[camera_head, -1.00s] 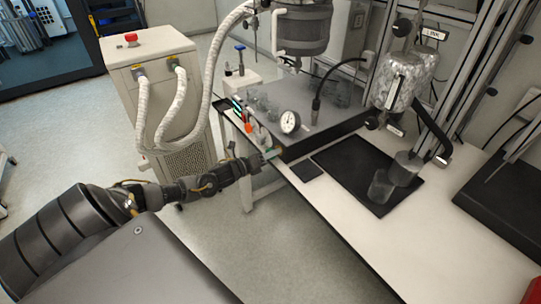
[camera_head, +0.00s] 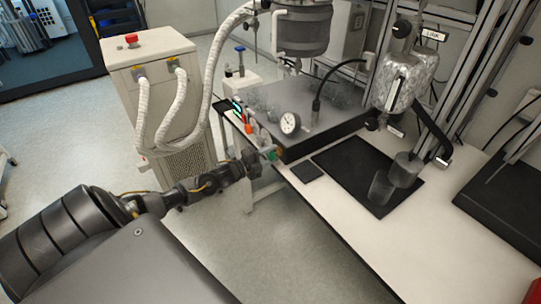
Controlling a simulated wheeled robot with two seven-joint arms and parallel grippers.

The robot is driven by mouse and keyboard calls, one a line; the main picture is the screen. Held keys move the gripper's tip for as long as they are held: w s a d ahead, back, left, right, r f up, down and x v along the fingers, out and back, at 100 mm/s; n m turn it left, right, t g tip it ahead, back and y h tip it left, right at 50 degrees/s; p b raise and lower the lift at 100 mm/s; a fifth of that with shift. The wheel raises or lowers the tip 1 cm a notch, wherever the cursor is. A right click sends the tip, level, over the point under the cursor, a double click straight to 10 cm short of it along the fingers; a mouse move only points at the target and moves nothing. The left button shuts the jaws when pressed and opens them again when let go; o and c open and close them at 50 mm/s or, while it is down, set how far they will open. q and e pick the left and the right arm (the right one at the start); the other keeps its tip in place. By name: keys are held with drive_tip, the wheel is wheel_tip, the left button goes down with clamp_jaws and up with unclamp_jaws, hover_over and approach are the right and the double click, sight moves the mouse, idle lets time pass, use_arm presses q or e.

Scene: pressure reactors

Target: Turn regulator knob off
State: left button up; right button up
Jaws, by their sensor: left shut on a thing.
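My left arm comes in from the lower left. My left gripper (camera_head: 265,157) is at the front left corner of the dark stirrer plate, below the round gauge (camera_head: 290,123). My right gripper is not in view.
The dark plate (camera_head: 328,128) stands on the white bench (camera_head: 330,205). Small coloured items (camera_head: 246,122) stand close behind my gripper. A black mat (camera_head: 345,167) with grey cylinders lies to the right. A white cabinet (camera_head: 160,75) with hoses stands left. Floor is free before the bench.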

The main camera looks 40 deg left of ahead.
use_arm(q)
drive_tip(key=n, duration=0.4)
drive_tip(key=shift+n+p, duration=0.3)
drive_tip(key=n+p, duration=0.1)
drive_tip(key=n, duration=0.3)
drive_tip(key=shift+n, duration=0.3)
drive_tip(key=n+p, duration=0.1)
drive_tip(key=n, duration=0.3)
drive_tip(key=shift+n, duration=0.3)
drive_tip(key=shift+d+f+n+p, duration=0.1)
drive_tip(key=shift+n+p, duration=0.65)
drive_tip(key=shift+n, duration=1.45)
drive_tip(key=o, duration=1)
drive_tip(key=shift+c, duration=0.2)
